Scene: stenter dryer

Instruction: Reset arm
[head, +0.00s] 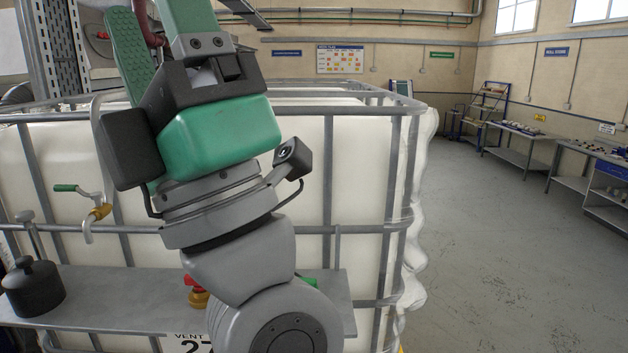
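My gripper (205,88) is at the upper left of the head view, at the end of my raised arm. It has a green housing, a black block and a grey-green finger that runs up out of the top of the picture. A green dotted strip beside it also runs upward; I cannot tell if it is a second finger. The fingertips are cut off, so the opening and anything held are hidden. A small black camera sits on the wrist. The arm stands in front of a large white caged tank (360,200) and covers part of it.
A grey shelf (110,300) crosses the tank's front, with a black weight-like object (33,288) on its left. A brass valve with a green handle (65,188) and a red-topped valve (197,292) are close by. Workbenches (520,140) line the right wall. The floor at right is clear.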

